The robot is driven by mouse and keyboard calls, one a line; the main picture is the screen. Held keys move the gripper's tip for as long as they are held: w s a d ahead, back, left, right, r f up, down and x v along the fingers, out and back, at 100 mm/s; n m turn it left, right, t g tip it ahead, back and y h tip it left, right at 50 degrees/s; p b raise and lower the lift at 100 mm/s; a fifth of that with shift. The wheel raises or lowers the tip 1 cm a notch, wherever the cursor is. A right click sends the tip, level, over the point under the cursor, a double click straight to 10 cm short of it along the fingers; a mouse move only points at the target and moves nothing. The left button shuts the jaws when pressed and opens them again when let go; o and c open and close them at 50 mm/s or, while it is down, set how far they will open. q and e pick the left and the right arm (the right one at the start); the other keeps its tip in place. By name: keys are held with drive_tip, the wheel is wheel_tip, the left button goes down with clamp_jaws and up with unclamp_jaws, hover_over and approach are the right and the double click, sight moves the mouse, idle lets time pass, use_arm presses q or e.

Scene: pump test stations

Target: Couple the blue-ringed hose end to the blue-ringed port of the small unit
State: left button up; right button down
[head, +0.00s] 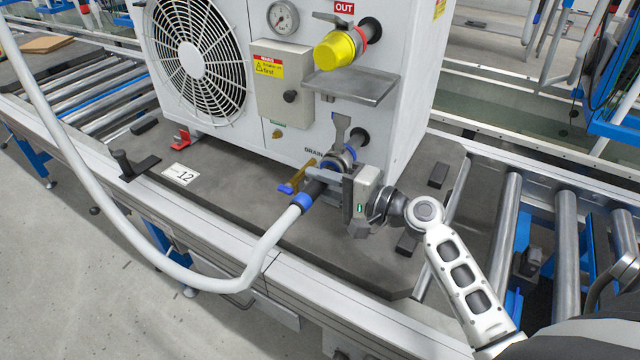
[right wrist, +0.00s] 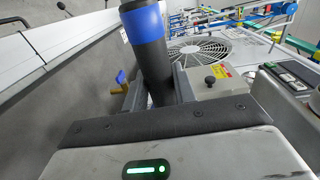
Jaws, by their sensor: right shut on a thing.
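The small unit (head: 290,110) is a white box with a fan grille. Its blue-ringed port (head: 343,157) sits low on the front, by the DRAIN label. The white hose (head: 95,170) ends in a dark hose end with a blue ring (head: 302,201). My right gripper (head: 335,187) is shut on this hose end, right in front of the port. In the right wrist view the hose end (right wrist: 155,70) stands between the jaws. The gripper hides the junction, so I cannot tell whether the end is seated. My left gripper is not in view.
Above is a red-ringed OUT port with a yellow cap (head: 336,50) and a metal shelf (head: 350,86) below it. The unit stands on a dark pallet (head: 225,200) over rollers (head: 497,235).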

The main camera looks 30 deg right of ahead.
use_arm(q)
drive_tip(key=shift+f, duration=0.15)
use_arm(e)
drive_tip(key=shift+w+d+r, duration=0.1)
drive_tip(key=shift+w+d, duration=0.15)
drive_tip(key=shift+d, duration=0.15)
idle(0.5)
drive_tip(key=c, duration=1.1)
unclamp_jaws()
drive_tip(key=shift+o, duration=0.2)
drive_tip(key=shift+s+d, duration=0.1)
drive_tip(key=shift+s, duration=0.15)
use_arm(q)
drive_tip(key=b, duration=0.3)
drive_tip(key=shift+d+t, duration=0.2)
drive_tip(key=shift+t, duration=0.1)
use_arm(e)
drive_tip(key=v, duration=1.5)
drive_tip(key=shift+s, duration=0.2)
drive_tip(key=shift+d, duration=0.15)
